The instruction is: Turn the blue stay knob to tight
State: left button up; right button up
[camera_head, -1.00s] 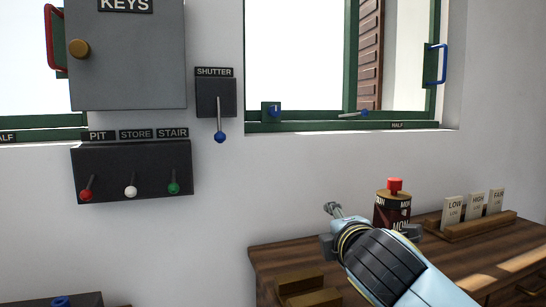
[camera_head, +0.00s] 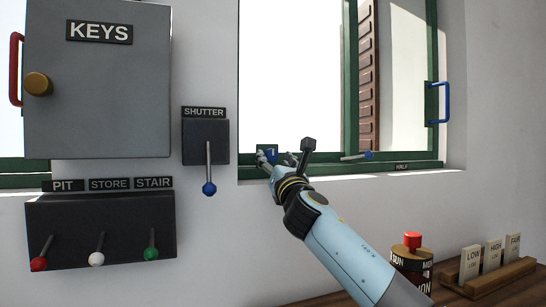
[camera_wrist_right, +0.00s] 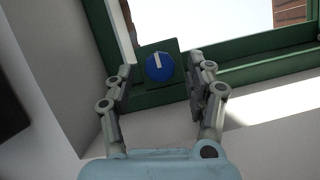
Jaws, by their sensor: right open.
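The blue stay knob (camera_wrist_right: 159,67) sits on a dark green plate at the corner of the green window frame. It is round, with a white pointer line that points up and slightly left in the right wrist view. In the head view the knob (camera_head: 270,154) is partly covered by my right gripper (camera_head: 277,162). My right gripper is open, and in the right wrist view its two fingers (camera_wrist_right: 162,88) stand on either side of the knob with gaps. I cannot tell whether they reach its depth. My left gripper is not in view.
The shutter lever (camera_head: 208,170) with a blue ball hangs left of the knob. A grey KEYS cabinet (camera_head: 97,95) and a panel of several levers (camera_head: 100,230) are further left. A metal stay bar (camera_head: 357,156) lies on the sill to the right. A drum (camera_head: 411,262) stands lower right.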

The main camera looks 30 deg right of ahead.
jog(key=shift+x, duration=0.95)
jog(key=shift+c, duration=0.4)
jog(key=c, duration=0.4)
grip_shut()
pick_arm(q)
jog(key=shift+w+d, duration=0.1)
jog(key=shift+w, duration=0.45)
